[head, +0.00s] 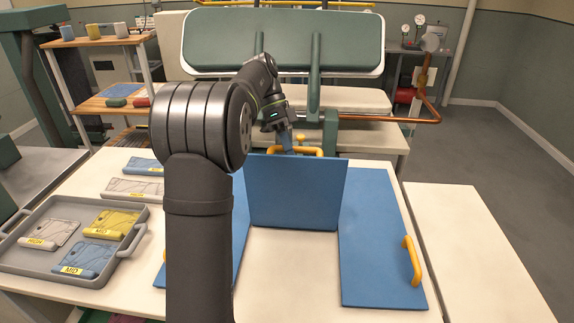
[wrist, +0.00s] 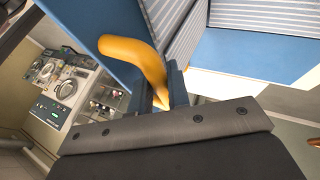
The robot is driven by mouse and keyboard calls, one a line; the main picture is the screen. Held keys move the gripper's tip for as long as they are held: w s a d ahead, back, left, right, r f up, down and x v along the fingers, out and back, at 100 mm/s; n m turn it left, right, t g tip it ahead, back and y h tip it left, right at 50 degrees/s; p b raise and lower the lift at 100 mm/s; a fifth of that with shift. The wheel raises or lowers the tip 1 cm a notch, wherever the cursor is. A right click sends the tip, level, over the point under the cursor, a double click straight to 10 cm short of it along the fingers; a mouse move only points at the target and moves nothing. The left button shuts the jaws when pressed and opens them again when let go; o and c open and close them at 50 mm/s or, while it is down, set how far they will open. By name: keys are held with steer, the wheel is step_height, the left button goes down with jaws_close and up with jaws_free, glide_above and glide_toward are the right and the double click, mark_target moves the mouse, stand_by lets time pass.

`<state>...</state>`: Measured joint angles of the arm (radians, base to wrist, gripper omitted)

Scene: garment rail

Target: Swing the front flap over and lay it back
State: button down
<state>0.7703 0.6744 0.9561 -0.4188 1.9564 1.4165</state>
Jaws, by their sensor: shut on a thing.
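The blue front flap (head: 295,195) stands nearly upright in the middle of the folding board in the head view. Its yellow handle (head: 308,151) shows at its top edge, partly behind the flap. My gripper (head: 287,141) is at that top edge, shut on the handle. In the wrist view the curved yellow handle (wrist: 135,52) runs down between the fingers of my gripper (wrist: 160,92), with the blue flap (wrist: 90,18) beside it. Striped cloth (wrist: 250,14) shows there, near a flat blue panel (wrist: 248,48). The cloth is hidden in the head view.
The right flap (head: 375,240) lies flat with its own yellow handle (head: 411,260). The left flap (head: 240,225) is partly behind my arm. A grey tray (head: 25,259) with folded garments stands at left, more garments behind it. A bare white surface (head: 475,245) is at right.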

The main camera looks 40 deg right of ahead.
mark_target(287, 157)
steer(key=shift+w+d+f, duration=0.15)
steer(key=shift+w+d, duration=0.55)
steer(key=shift+w, duration=0.05)
steer(key=shift+w+d+f, duration=0.15)
steer(key=shift+w+d, duration=0.55)
steer(key=c, duration=1.4)
jaws_free()
steer(key=shift+o, duration=0.2)
steer(key=shift+s+a+r, duration=0.1)
steer(key=s+a, duration=0.5)
steer(key=shift+s+a+r, duration=0.25)
steer(key=shift+s+a, duration=0.05)
steer(key=shift+s, duration=0.05)
steer(key=s+a+f, duration=1.4)
steer(key=shift+s+a+f+t+h, duration=0.15)
steer(key=shift+a+f+t+h, duration=0.05)
steer(key=shift+t+h, duration=0.1)
